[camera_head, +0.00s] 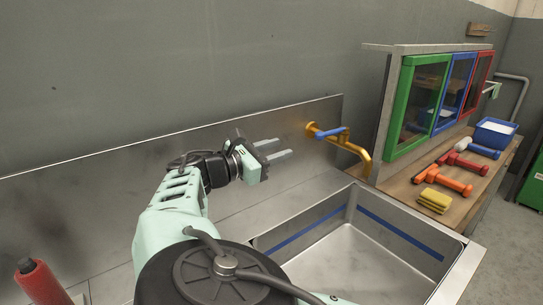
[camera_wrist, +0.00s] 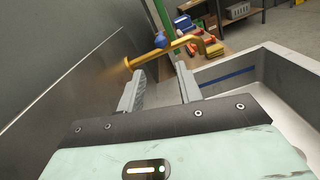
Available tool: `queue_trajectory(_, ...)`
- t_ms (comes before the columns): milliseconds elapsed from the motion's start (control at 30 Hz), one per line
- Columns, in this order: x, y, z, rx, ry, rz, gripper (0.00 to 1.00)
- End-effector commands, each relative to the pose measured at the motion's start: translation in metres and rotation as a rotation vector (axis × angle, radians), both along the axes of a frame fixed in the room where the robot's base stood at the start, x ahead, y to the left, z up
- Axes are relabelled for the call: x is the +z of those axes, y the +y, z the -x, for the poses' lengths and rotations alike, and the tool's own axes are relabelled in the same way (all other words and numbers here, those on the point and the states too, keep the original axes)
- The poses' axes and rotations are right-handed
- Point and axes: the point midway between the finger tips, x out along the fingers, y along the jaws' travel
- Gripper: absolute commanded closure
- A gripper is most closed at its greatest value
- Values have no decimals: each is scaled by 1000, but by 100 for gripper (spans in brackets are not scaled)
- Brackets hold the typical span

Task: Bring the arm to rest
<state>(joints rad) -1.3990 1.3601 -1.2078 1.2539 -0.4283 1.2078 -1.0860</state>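My gripper (camera_head: 272,153) is open and empty, held above the metal counter to the left of the sink. In the wrist view its two grey fingers (camera_wrist: 160,93) stand apart with nothing between them. My arm reaches up from the bottom of the head view and bends to the right. The gripper points toward a brass tap (camera_head: 352,150) with a blue handle (camera_head: 330,133) on the metal backsplash. The tap also shows past the fingertips in the wrist view (camera_wrist: 160,52). The gripper and the tap are apart.
A steel sink (camera_head: 350,262) with a blue stripe lies at the right front. A cabinet with green, blue and red doors (camera_head: 404,108) stands on a wooden counter with a yellow sponge (camera_head: 435,201), several nozzle-like tools and a blue bin (camera_head: 494,133). A red cylinder (camera_head: 42,283) stands at bottom left.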

Motion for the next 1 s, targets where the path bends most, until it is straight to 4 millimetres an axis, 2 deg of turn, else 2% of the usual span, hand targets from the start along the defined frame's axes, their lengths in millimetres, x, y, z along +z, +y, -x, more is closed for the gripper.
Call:
queue_trajectory(200,0,9,6,-1,0,1,65)
queue_trajectory(533,-1,6,6,-7,3,-7,65)
queue_trajectory(667,-18,-34,0,-82,47,-128,65)
queue_trajectory(767,-49,-82,5,-195,103,-317,65)
queue_trajectory(800,-63,-99,12,-246,124,-407,65)
queue_trajectory(900,-93,-128,37,-374,165,-620,65)
queue_trajectory(1000,-114,-139,71,-494,192,-817,65)
